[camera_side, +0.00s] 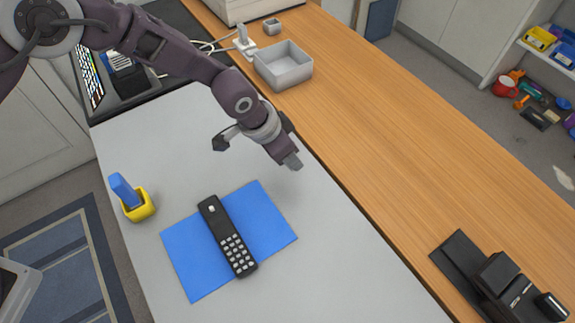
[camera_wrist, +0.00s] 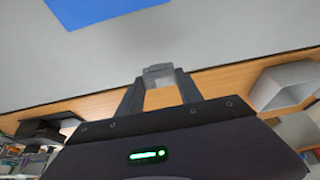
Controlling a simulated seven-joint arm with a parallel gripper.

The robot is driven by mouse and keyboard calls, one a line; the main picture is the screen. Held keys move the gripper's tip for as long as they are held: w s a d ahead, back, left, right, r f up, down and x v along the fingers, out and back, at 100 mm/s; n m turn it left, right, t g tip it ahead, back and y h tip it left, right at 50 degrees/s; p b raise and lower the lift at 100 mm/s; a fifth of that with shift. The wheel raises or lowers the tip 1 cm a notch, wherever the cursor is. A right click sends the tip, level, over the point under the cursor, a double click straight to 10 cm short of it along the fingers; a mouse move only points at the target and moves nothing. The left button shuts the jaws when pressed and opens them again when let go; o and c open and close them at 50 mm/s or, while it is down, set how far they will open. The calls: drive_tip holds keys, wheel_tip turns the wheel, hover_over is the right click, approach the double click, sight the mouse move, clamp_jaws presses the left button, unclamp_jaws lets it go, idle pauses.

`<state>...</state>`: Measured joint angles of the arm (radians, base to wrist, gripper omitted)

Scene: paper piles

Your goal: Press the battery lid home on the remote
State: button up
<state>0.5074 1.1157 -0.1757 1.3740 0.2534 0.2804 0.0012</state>
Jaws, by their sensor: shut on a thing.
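The black remote (camera_side: 220,226) lies on a blue sheet (camera_side: 183,262) on the grey table, keypad side up in the side view. My gripper (camera_side: 291,160) is above the table, up and to the right of the remote and apart from it. In the wrist view my gripper (camera_wrist: 158,75) is shut on a small light grey piece (camera_wrist: 158,70) held across its fingertips. It looks like the battery lid, but its shape is hard to make out. The remote is out of the wrist view, where only part of the blue sheet (camera_wrist: 100,8) shows.
A yellow holder with a blue piece (camera_side: 138,207) stands left of the sheet. A grey open box (camera_side: 284,66) is on the wooden surface behind, with a laptop (camera_side: 118,80) at upper left. A black device (camera_side: 497,278) sits at lower right.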

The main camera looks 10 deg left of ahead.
drive_tip(key=s+a+r+m+g, duration=0.3)
drive_tip(key=s+a+m+g, duration=0.3)
drive_tip(key=s+a+m, duration=0.6)
drive_tip(key=a+m, duration=0.3)
drive_tip(key=m, duration=0.3)
drive_tip(key=shift+s+r, duration=0.15)
drive_tip(key=shift+s, duration=0.15)
drive_tip(key=shift+d+f, duration=0.1)
drive_tip(key=shift+f, duration=3.35)
drive_tip(key=shift+f, duration=0.1)
drive_tip(key=o, duration=1.4)
drive_tip(key=shift+o, duration=0.3)
